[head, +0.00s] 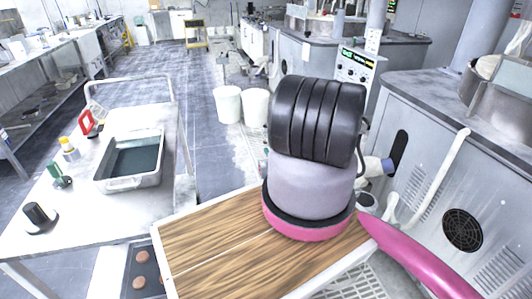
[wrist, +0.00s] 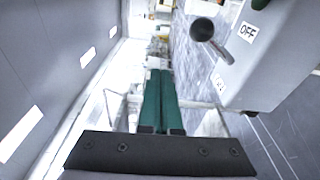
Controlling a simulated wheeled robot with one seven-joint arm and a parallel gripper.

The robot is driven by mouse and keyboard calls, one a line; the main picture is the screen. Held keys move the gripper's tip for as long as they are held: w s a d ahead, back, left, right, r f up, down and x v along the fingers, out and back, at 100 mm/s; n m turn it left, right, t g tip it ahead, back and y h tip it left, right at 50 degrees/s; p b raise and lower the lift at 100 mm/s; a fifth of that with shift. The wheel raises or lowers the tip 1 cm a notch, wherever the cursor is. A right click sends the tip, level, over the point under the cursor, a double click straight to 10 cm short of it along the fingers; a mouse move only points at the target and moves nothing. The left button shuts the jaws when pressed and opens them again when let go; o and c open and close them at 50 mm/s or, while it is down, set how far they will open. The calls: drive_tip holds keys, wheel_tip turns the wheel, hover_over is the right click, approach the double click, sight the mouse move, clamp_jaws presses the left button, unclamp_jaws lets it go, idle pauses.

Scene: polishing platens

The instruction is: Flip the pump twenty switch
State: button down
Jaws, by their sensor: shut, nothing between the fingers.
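My gripper (wrist: 160,74) shows in the wrist view with its two green fingers pressed together and nothing between them. To its upper right is a grey switch box (wrist: 272,62). A lever switch (wrist: 215,45) with a round dark knob sticks out from the box, apart from my fingers. An OFF label (wrist: 248,32) sits beside the lever, and a smaller label (wrist: 218,83) below it is too small to read surely. In the head view my arm blocks the middle, and my gripper and the switch cannot be made out there.
In the head view, a grey machine cabinet (head: 420,150) stands at right, with a control panel (head: 355,66) behind my arm. A white table (head: 85,215) at left holds a metal tray (head: 103,180) and bottles. White buckets (head: 228,104) stand on the floor beyond.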

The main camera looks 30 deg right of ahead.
drive_tip(key=s+a, duration=0.1)
drive_tip(key=s, duration=0.6)
drive_tip(key=shift+a+f, duration=0.35)
drive_tip(key=w+a+r+n+y, duration=0.1)
drive_tip(key=w+r+n+y, duration=0.25)
drive_tip(key=r, duration=0.25)
drive_tip(key=w+a+r+n+y, duration=0.2)
drive_tip(key=w+r+n+y, duration=0.15)
drive_tip(key=r, duration=0.25)
drive_tip(key=a+r+n+g+y, duration=0.35)
drive_tip(key=a+r+n, duration=0.3)
drive_tip(key=r, duration=0.25)
drive_tip(key=s+a+r+n+g+y, duration=0.1)
drive_tip(key=a+r+n+g+y, duration=0.3)
drive_tip(key=r+n, duration=0.45)
drive_tip(key=a+r+n+g+y, duration=0.25)
drive_tip(key=a+r+n, duration=0.4)
drive_tip(key=r, duration=0.45)
drive_tip(key=s+a+r+n+g+h, duration=0.6)
drive_tip(key=s+a+r+n, duration=0.4)
drive_tip(key=s+r, duration=0.35)
drive_tip(key=s+d+r+n+t+h, duration=0.1)
drive_tip(key=s+r+n+t+h, duration=0.1)
drive_tip(key=s+r+n, duration=0.4)
drive_tip(key=s+r+n+t+h, duration=0.3)
drive_tip(key=s+r+n, duration=0.3)
drive_tip(key=s, duration=0.6)
drive_tip(key=shift+s+d+h, duration=0.2)
drive_tip(key=shift+d+h, duration=0.15)
drive_tip(key=shift+h, duration=0.35)
